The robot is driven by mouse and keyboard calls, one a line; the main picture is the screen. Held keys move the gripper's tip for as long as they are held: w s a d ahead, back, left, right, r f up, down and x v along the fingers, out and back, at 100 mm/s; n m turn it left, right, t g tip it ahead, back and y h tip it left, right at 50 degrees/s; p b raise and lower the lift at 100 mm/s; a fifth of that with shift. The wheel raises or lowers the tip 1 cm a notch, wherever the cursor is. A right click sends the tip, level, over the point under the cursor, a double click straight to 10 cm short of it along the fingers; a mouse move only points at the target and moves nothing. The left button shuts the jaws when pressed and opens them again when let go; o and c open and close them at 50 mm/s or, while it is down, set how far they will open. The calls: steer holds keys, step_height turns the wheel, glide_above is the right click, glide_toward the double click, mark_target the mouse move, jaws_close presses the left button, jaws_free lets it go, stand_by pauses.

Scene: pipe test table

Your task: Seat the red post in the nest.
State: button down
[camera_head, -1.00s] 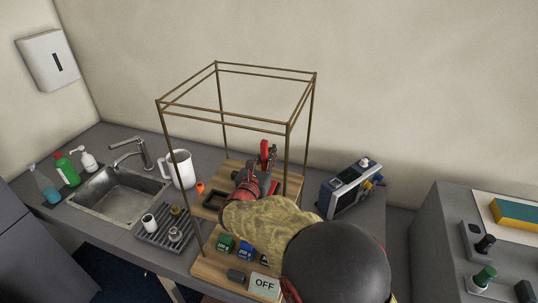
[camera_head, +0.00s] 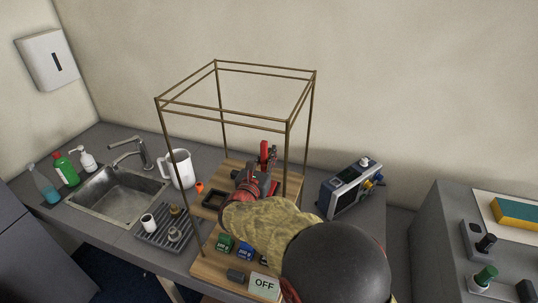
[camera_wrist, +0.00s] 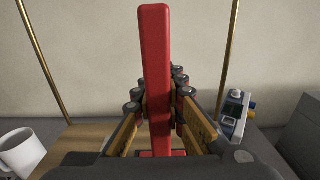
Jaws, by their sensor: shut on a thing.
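The red post (camera_wrist: 155,60) stands upright between the fingers of my gripper (camera_wrist: 158,95) in the wrist view. The gripper is shut on it, and its upper part sticks up above the fingers. In the head view the top of the post shows at the back of the wooden board (camera_head: 207,268), past my arm. A dark square frame (camera_head: 213,200), perhaps the nest, lies on the board to the left of my gripper. A red patch (camera_wrist: 163,153) shows low behind the post. The post's lower end is hidden, so I cannot tell what it touches.
A thin brass frame (camera_head: 221,125) stands around the board, with posts near my arm. A white jug (camera_head: 182,170) and a drying rack (camera_head: 160,235) are to the left, a blue-grey instrument (camera_head: 347,188) to the right. Green and blue blocks (camera_head: 245,252) lie near the front.

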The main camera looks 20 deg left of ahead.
steer(key=c, duration=1.8)
jaws_free()
steer(key=shift+o, duration=0.3)
steer(key=shift+s, duration=0.1)
steer(key=s+d, duration=0.1)
steer(key=s, duration=1)
steer(key=shift+s+d, duration=0.15)
steer(key=shift+s, duration=0.2)
steer(key=shift+s+f, duration=0.1)
